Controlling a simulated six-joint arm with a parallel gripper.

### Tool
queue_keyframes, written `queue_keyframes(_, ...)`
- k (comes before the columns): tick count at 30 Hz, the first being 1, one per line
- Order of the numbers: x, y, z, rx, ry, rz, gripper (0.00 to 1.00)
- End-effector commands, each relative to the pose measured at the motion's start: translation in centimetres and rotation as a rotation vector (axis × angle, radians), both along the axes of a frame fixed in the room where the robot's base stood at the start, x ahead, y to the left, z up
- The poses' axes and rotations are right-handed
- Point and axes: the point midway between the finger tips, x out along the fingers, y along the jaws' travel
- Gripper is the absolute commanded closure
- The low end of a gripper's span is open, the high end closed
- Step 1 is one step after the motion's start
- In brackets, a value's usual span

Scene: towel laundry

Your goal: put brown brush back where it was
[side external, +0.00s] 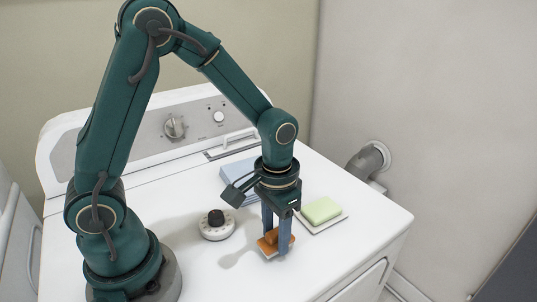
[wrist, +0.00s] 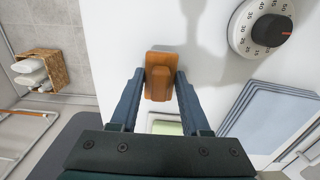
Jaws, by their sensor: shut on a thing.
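The brown brush (side external: 274,238) is between the fingers of my gripper (side external: 276,248), low over the front part of the white machine top. The wrist view shows the brush (wrist: 159,82) from above, a flat orange-brown piece with a raised grip, with a finger of my gripper (wrist: 161,76) on each side of the grip. My gripper is shut on it and points down. The fingers partly hide the brush in the side view. I cannot tell for sure whether its underside touches the surface.
A white dial timer (side external: 216,228) stands left of the brush. A green sponge or soap (side external: 321,210) on a white dish lies to the right. Folded blue cloths (side external: 236,171) lie behind. The machine's front edge is near.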

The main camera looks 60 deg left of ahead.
Motion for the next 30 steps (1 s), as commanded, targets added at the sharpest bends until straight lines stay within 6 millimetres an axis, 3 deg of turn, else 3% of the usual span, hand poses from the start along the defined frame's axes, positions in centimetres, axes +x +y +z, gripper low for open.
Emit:
queue_keyframes(3, -0.07, 0.03, -1.18, 0.0, 0.003, 0.0, 0.98)
queue_keyframes(15, 0.0, 0.04, -1.59, 0.0, 0.0, -0.001, 0.98)
queue_keyframes(16, 0.0, 0.04, -1.63, 0.0, 0.0, -0.001, 0.5)
queue_keyframes(18, 0.01, 0.04, -1.59, 0.0, -0.001, -0.001, 0.23)
queue_keyframes(30, 0.04, 0.04, -1.2, 0.0, -0.003, -0.001, 0.23)
